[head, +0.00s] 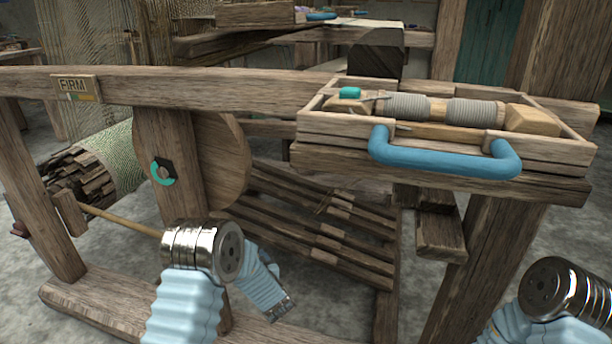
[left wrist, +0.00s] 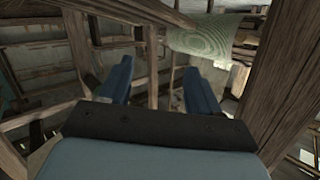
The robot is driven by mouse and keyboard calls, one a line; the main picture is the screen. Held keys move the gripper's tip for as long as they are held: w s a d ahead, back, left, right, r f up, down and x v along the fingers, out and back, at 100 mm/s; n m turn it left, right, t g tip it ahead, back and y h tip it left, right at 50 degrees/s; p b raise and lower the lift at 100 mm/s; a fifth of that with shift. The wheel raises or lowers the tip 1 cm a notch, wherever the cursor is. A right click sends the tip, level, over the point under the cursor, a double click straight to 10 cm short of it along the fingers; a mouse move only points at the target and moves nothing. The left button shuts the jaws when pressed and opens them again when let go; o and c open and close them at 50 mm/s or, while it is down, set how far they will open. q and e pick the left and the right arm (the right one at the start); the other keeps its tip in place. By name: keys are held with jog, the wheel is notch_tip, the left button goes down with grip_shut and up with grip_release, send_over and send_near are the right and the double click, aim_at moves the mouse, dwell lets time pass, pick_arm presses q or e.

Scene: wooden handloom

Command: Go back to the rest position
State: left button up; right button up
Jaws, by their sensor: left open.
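My left gripper shows in the left wrist view (left wrist: 158,75), with its two blue fingers wide apart and nothing between them. In the head view my left arm is low in front of the loom, and its fingers cannot be made out there. My right arm shows only in part at the lower right of the head view, and its gripper is not in view. The wooden handloom's front beam (head: 215,88) crosses the head view above my left arm.
A wooden tray (head: 310,128) with a blue handle (head: 440,160) and grey-wound spools sits on the loom at the right. A cloth roll (head: 117,155) is at the left; it also shows in the left wrist view (left wrist: 210,35). Slatted treadles (head: 310,225) lie behind my left arm.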

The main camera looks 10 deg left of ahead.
pick_arm(q)
jog(key=s+d+f+m+g+h, duration=0.1)
jog(key=s+d+f+g+h, duration=0.25)
jog(key=s+f, duration=0.4)
jog(key=s+d+f+m+g+h, duration=0.1)
jog(key=s+d+f+g+h, duration=0.15)
jog(key=s+f+h, duration=0.4)
jog(key=s+d+f+m+g+h, duration=0.1)
jog(key=s+d+f+g, duration=0.2)
jog(key=s, duration=0.7)
jog(key=s+d+f+g+h, duration=0.1)
jog(key=s+d+g+h, duration=0.15)
jog(key=s+d, duration=0.45)
jog(key=s+a+r+p, duration=0.1)
jog(key=s+r+p, duration=0.2)
jog(key=r+p, duration=0.8)
jog(key=shift+a+r+g+p, duration=0.25)
jog(key=shift+r+g+p, duration=0.1)
jog(key=shift+p, duration=0.25)
jog(key=shift+y, duration=0.25)
